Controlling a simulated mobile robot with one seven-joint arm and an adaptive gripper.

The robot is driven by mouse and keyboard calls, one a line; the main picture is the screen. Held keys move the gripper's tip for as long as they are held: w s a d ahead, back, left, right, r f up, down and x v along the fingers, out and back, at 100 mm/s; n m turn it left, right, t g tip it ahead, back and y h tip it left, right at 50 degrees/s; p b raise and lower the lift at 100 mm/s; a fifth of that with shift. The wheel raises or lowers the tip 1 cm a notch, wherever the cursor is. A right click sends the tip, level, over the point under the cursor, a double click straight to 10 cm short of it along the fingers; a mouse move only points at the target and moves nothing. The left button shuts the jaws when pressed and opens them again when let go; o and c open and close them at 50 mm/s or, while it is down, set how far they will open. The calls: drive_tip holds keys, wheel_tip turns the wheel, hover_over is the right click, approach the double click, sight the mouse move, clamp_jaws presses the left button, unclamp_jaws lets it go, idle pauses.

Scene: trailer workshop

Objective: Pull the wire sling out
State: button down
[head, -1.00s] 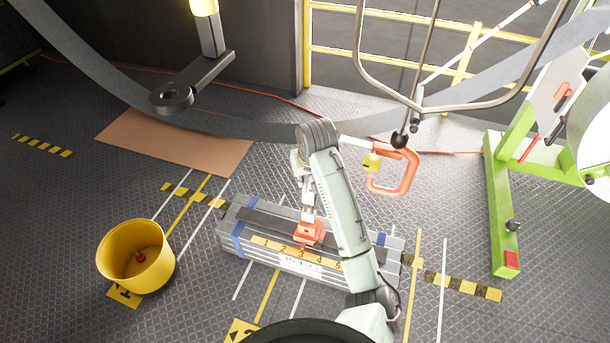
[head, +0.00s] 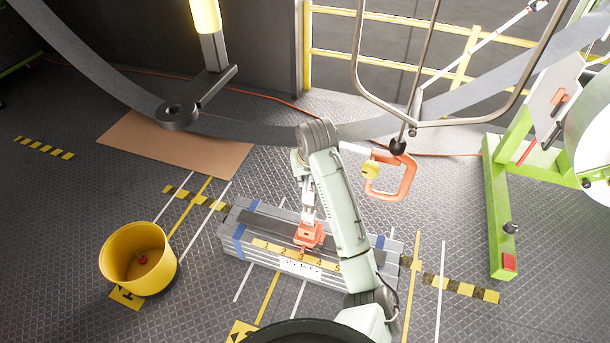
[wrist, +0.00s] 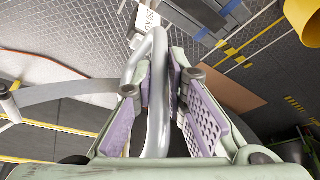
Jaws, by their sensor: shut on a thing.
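My gripper (wrist: 162,95) is shut, its purple-padded fingers on either side of a smooth silver-grey bent loop, apparently the wire sling (wrist: 158,125). The loop rises between the pads, bends over beyond the fingertips and has a second leg to the left. In the head view, my arm folds down above the strapped grey bundle (head: 240,262), where my gripper (head: 308,190) is small and indistinct. An orange part (head: 309,236) lies under it on the bundle, beside a yellow numbered strip (head: 275,249). My gripper and arm hide how the sling meets the bundle.
A yellow bucket (head: 135,272) stands left of the bundle. A metal hanging frame (head: 425,124) and an orange C-shaped clamp (head: 407,180) are to the right. A green stand (head: 495,200) is farther right.

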drive_tip(key=shift+r+p, duration=2.6)
drive_tip(key=shift+r, duration=0.3)
drive_tip(key=shift+r+p, duration=1.35)
drive_tip(key=shift+p, duration=0.15)
